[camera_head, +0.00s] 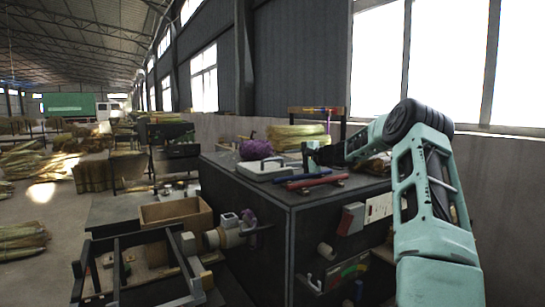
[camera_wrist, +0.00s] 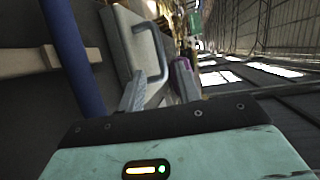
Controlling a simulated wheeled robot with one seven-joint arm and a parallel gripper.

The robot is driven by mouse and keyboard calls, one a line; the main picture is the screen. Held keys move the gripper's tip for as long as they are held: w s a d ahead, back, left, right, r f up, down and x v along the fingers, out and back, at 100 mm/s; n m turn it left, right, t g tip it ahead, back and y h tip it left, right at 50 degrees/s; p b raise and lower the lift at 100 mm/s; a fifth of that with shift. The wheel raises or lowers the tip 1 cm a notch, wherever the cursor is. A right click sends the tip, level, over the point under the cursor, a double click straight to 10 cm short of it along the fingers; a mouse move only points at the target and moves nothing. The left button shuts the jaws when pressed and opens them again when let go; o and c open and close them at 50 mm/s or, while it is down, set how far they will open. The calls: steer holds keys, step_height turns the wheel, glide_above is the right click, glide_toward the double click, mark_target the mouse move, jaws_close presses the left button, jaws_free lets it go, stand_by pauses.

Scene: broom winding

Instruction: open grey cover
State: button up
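The grey cover (camera_head: 262,174) is a pale flat plate with a raised handle, lying closed on top of the dark machine cabinet (camera_head: 240,180). In the wrist view the cover (camera_wrist: 122,32) is at upper left of centre, and its grey bar handle (camera_wrist: 157,72) shows in front of my fingers. My gripper (camera_wrist: 160,88) is open, its two fingers apart with the handle seen roughly between them. I cannot tell whether they touch it. In the head view my gripper (camera_head: 308,154) is above the cabinet top, just right of the cover.
A purple bundle (camera_head: 255,150) sits behind the cover. Blue and red rods (camera_head: 308,179) lie in front right of it; the blue rod (camera_wrist: 72,55) is close in the wrist view. Straw bundles (camera_head: 297,136) lie at the back. A wooden box (camera_head: 177,212) stands left of the cabinet.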

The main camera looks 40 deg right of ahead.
mark_target(274, 159)
steer(key=p+x, duration=0.3)
steer(key=x, duration=0.4)
steer(key=shift+w, duration=0.35)
steer(key=shift+w+a+f, duration=0.1)
steer(key=shift+w+f, duration=0.15)
steer(key=shift+w, duration=0.35)
jaws_close()
